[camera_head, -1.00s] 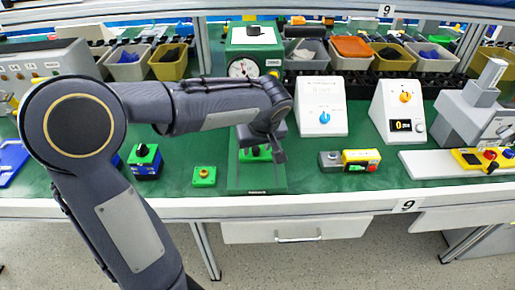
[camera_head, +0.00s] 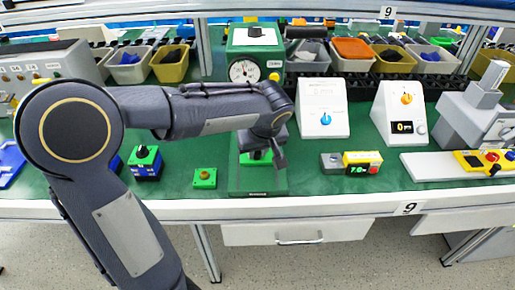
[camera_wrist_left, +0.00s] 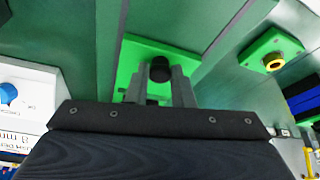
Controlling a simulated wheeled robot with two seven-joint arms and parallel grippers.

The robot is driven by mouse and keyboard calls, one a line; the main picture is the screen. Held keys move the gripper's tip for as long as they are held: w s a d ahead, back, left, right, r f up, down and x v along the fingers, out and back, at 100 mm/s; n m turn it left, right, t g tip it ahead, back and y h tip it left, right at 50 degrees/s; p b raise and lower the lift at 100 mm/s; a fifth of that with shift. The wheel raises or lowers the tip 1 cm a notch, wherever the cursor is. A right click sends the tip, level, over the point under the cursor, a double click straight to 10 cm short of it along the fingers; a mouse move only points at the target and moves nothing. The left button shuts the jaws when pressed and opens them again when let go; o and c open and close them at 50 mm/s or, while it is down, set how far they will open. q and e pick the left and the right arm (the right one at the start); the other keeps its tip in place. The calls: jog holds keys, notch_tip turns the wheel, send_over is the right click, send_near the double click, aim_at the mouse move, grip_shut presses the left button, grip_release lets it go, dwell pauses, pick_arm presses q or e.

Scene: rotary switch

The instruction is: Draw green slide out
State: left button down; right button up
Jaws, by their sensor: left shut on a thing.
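The green slide (camera_wrist_left: 150,62) is a bright green plate with a black knob (camera_wrist_left: 160,69) on it, at the foot of the green press with a dial (camera_head: 244,70). In the head view a bit of the slide (camera_head: 247,160) shows beside my gripper. My left gripper (camera_head: 275,160) is over the slide, its arm covering part of the press. In the left wrist view the two grey fingers (camera_wrist_left: 163,88) stand on either side of the black knob, shut on it. My right gripper is not in view.
A small green button box (camera_head: 205,178) and a blue-and-green block (camera_head: 145,162) are to the left. The table's front edge (camera_head: 300,205) is close.

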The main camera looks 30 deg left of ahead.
pick_arm(q)
jog(key=s+d+b, duration=0.1)
jog(key=s+d, duration=0.1)
jog(key=s, duration=0.1)
jog(key=s+d, duration=0.2)
jog(key=s, duration=0.1)
jog(key=s+d+b, duration=0.1)
jog(key=s+d, duration=0.1)
jog(key=s, duration=0.2)
jog(key=shift+d+b, duration=0.1)
jog(key=shift+b, duration=0.25)
jog(key=shift+s+d, duration=0.1)
jog(key=shift+s, duration=0.05)
jog(key=c, duration=1.3)
grip_release()
jog(key=shift+s, duration=0.1)
jog(key=shift+o, duration=0.2)
jog(key=p+v, duration=0.2)
jog(key=v, duration=0.5)
jog(key=shift+s+r, duration=0.15)
jog(key=shift+r, duration=0.2)
jog(key=shift+d, duration=0.15)
